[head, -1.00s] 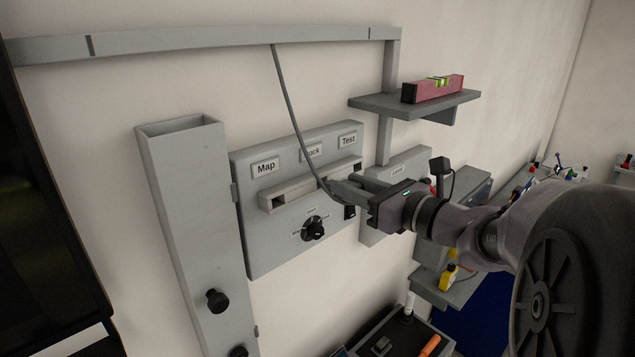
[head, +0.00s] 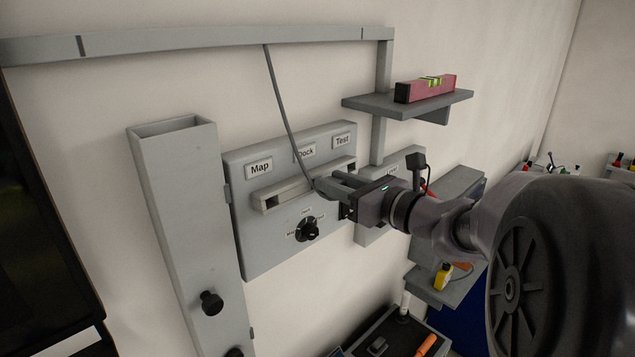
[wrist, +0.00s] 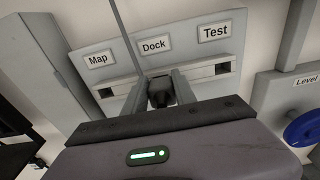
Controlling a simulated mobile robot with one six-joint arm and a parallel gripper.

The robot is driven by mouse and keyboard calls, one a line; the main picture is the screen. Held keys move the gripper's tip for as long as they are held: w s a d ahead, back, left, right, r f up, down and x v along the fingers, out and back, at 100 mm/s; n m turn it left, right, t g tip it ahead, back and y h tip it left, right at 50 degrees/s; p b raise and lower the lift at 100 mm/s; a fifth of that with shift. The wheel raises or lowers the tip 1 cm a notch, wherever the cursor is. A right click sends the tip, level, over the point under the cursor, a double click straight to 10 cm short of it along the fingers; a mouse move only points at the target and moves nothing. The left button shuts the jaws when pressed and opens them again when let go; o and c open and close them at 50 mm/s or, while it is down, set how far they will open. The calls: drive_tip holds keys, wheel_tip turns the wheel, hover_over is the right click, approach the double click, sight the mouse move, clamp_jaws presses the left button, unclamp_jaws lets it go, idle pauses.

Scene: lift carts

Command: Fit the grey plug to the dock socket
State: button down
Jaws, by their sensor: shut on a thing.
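My gripper (head: 324,184) is shut on the plug, which shows as a dark grey block (wrist: 160,91) between the two fingers in the wrist view. A grey cable (head: 283,100) runs from the overhead rail down to the fingertips. The plug is at the front of the grey socket strip (head: 284,194), below the "Dock" label (wrist: 154,46). The dock socket itself is hidden behind the plug and fingers. I cannot tell whether the plug touches it or is inside it. In the head view the fingers hide the plug.
The panel carries "Map" (head: 260,168) and "Test" (head: 342,140) labels and a black knob (head: 308,230) below the strip. A tall grey channel (head: 180,220) stands left. A shelf (head: 405,104) with a red level (head: 425,88) juts out above my arm. A blue wheel (wrist: 304,128) is right.

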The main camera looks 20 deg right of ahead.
drive_tip(key=shift+x, duration=0.75)
drive_tip(key=c, duration=0.9)
unclamp_jaws()
drive_tip(key=b+v, duration=0.4)
drive_tip(key=v, duration=1.3)
drive_tip(key=s+a+f+n+g+y+b, duration=0.1)
drive_tip(key=a+f+n+g+b, duration=0.3)
drive_tip(key=a+f+n+b, duration=0.65)
drive_tip(key=s+a+f+n+g+y+b, duration=0.1)
drive_tip(key=a+f+g+b, duration=0.55)
drive_tip(key=f, duration=0.95)
drive_tip(key=s+a+f+n+h+b, duration=0.1)
drive_tip(key=s+f+n+h+b, duration=0.1)
drive_tip(key=f+n+b, duration=0.3)
drive_tip(key=s+a+f+n+h+b, duration=0.2)
drive_tip(key=s+f+n+b, duration=0.2)
drive_tip(key=f, duration=0.7)
drive_tip(key=s+a+f+n+h+b, duration=0.1)
drive_tip(key=s+a+f+n+b, duration=0.1)
drive_tip(key=f+n+b, duration=0.4)
drive_tip(key=shift+s+a+f+n+h+b, duration=0.1)
drive_tip(key=shift+s+f+n+h+b, duration=0.1)
drive_tip(key=shift+s+f+n, duration=0.35)
drive_tip(key=shift+s+a+f+n+h+b, duration=0.1)
drive_tip(key=shift+s+f+h+b, duration=0.1)
drive_tip(key=shift+f, duration=0.7)
